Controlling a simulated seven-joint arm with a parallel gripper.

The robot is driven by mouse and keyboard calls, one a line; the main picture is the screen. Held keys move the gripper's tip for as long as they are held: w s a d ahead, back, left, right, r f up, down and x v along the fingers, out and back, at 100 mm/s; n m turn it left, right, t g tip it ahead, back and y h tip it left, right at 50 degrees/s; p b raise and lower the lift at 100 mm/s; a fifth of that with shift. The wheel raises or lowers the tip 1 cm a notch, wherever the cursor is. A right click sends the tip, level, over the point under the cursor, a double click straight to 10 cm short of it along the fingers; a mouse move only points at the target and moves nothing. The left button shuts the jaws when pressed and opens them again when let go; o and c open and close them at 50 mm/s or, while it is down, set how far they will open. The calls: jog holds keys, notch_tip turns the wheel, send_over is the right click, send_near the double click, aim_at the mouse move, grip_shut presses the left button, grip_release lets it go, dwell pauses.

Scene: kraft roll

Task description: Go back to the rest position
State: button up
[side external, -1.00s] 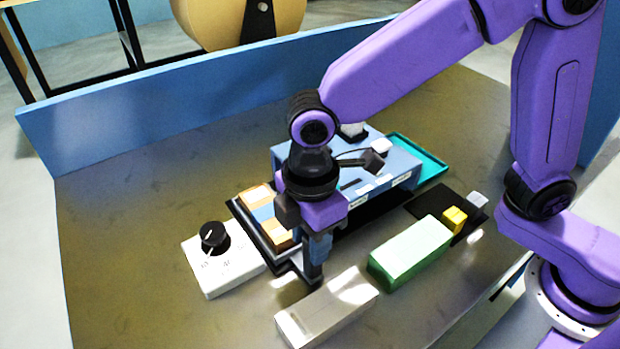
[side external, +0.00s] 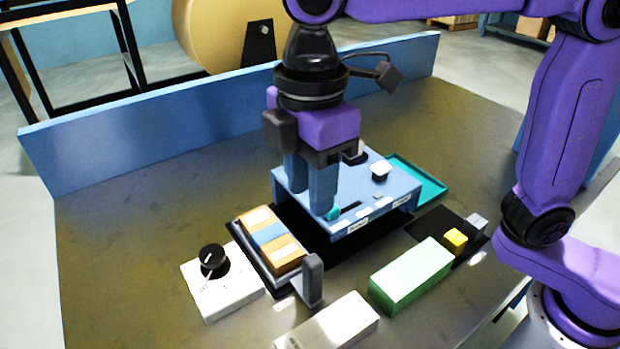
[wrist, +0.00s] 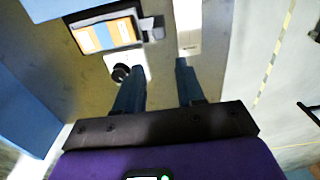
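My gripper (side external: 310,200) is raised above the table, pointing down, in front of the blue box in the side view. Its two blue fingers are apart with nothing between them; the wrist view shows the empty gap (wrist: 159,66) too. An upright grey tab (side external: 312,280) stands at the end of a dark tray (side external: 243,250), below the fingers and apart from them. The tray holds an orange block with a blue band (side external: 268,235). My arm reaches in from the right.
A white box with a black knob (side external: 228,290) stands left of the tray. A blue box (side external: 385,195), a teal tray (side external: 420,178), a green block (side external: 410,275), a pale grey block (side external: 330,322) and a small yellow cube (side external: 455,240) stand around. A blue panel (side external: 150,130) edges the table's back.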

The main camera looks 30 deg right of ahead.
dwell(0.3)
jog(key=s+d+f+m, duration=0.1)
jog(key=s+d+f, duration=0.3)
jog(key=d, duration=0.5)
jog(key=s+d+f+m, duration=0.2)
jog(key=s+d+f, duration=0.2)
jog(key=d, duration=0.5)
jog(key=s+d+f+m, duration=0.2)
jog(key=s+d+f, duration=0.3)
jog(key=d, duration=0.4)
